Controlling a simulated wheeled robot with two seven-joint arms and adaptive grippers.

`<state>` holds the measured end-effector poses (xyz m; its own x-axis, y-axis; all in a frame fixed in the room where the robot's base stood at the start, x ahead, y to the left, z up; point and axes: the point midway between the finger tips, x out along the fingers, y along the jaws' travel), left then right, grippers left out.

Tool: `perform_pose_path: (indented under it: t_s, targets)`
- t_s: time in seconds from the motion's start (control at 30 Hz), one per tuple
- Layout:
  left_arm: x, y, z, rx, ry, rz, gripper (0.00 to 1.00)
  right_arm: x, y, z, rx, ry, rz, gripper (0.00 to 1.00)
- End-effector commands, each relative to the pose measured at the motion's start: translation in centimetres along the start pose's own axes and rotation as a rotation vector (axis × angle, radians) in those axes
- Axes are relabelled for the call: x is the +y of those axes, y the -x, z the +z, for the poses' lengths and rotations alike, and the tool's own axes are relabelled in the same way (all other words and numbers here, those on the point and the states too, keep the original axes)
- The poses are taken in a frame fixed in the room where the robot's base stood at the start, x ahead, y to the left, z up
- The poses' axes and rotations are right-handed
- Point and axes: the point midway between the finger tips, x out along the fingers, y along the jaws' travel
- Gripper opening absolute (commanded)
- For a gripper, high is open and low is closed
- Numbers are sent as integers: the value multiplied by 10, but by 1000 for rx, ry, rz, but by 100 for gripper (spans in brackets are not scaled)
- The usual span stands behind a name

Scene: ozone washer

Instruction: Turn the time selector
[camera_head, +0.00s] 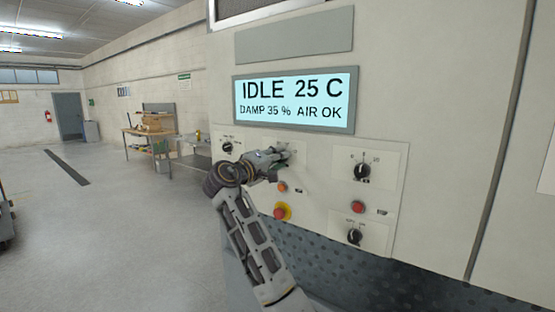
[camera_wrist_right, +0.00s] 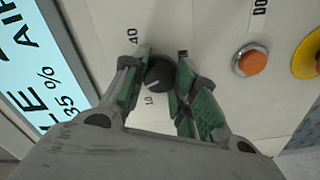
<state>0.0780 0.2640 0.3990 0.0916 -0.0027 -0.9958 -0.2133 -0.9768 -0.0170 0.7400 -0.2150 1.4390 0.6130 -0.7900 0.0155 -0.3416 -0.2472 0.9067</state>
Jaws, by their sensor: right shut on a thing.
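The time selector is a black round knob (camera_wrist_right: 158,77) with a pale pointer mark, on a white plate with the numbers 40 and 10 beside it in the right wrist view. My right gripper (camera_wrist_right: 160,80) has its green-padded fingers on both sides of this knob and is shut on it. In the head view my right gripper (camera_head: 284,156) reaches the panel below the display and covers the knob. My left gripper is not in view.
The display (camera_head: 295,100) reads IDLE 25 C, DAMP 35 %, AIR OK. Other black knobs (camera_head: 361,171) (camera_head: 355,236) (camera_head: 227,147) sit around. An orange button (camera_head: 282,187), a red button (camera_head: 358,207) and a red-and-yellow button (camera_head: 282,211) are close by. Open floor lies left.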

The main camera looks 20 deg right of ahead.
Motion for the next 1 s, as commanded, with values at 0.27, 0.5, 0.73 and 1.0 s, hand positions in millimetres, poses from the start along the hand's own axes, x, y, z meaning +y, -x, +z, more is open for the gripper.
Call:
perform_pose_path:
  t_s: [0.27, 0.5, 0.73, 1.0]
  targets:
    - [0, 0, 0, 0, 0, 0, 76, 1, 0, -1, 3, -2, 1, 40]
    - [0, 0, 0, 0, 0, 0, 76, 0, 0, 0, 1, -2, 1, 51]
    - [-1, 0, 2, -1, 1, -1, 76, 0, 1, 0, 1, -2, 0, 51]
    - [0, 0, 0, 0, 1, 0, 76, 0, 18, 0, 1, -2, 0, 51]
